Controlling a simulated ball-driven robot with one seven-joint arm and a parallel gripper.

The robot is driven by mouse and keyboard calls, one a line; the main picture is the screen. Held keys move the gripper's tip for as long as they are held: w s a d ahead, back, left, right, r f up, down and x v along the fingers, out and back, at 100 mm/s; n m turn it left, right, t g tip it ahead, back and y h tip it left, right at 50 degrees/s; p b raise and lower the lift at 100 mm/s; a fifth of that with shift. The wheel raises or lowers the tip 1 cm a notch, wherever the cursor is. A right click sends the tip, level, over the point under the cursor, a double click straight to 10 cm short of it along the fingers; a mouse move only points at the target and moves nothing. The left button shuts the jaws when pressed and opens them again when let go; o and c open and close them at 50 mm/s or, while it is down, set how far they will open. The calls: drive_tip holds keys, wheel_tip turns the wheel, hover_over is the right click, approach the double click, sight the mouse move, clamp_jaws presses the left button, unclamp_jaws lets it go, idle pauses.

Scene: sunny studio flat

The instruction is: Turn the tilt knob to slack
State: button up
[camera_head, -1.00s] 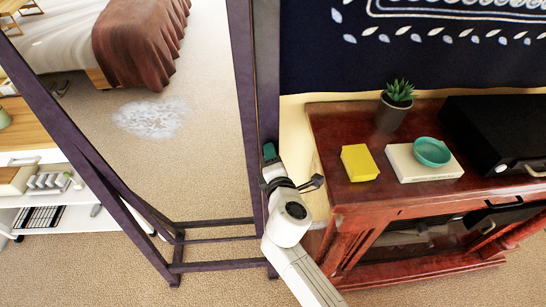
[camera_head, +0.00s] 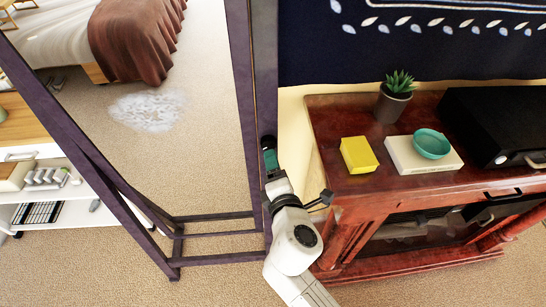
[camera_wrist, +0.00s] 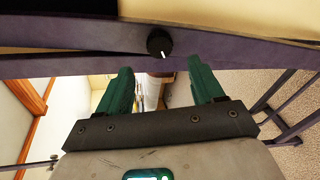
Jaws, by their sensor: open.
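The tilt knob (camera_wrist: 159,42) is a small round black knob with a white pointer mark, on the dark purple frame (camera_wrist: 90,38) in the wrist view. The mark points downward and slightly right in that picture. My gripper (camera_wrist: 156,78) is open, its two green fingers apart and empty, with the knob ahead of and between them in the picture. In the head view the knob (camera_head: 268,141) shows as a dark spot on the mirror's right upright (camera_head: 263,80), just above my gripper (camera_head: 270,158). I cannot tell whether a fingertip touches the frame.
A red-brown cabinet (camera_head: 345,190) stands close right of my arm. On it are a yellow block (camera_head: 359,155), a potted plant (camera_head: 394,97), a white box (camera_head: 408,165) with a teal bowl (camera_head: 431,144), and a black device (camera_head: 495,120). Carpet is clear in front.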

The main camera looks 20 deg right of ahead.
drive_tip(key=v, duration=0.3)
drive_tip(key=shift+s, duration=0.2)
idle(0.4)
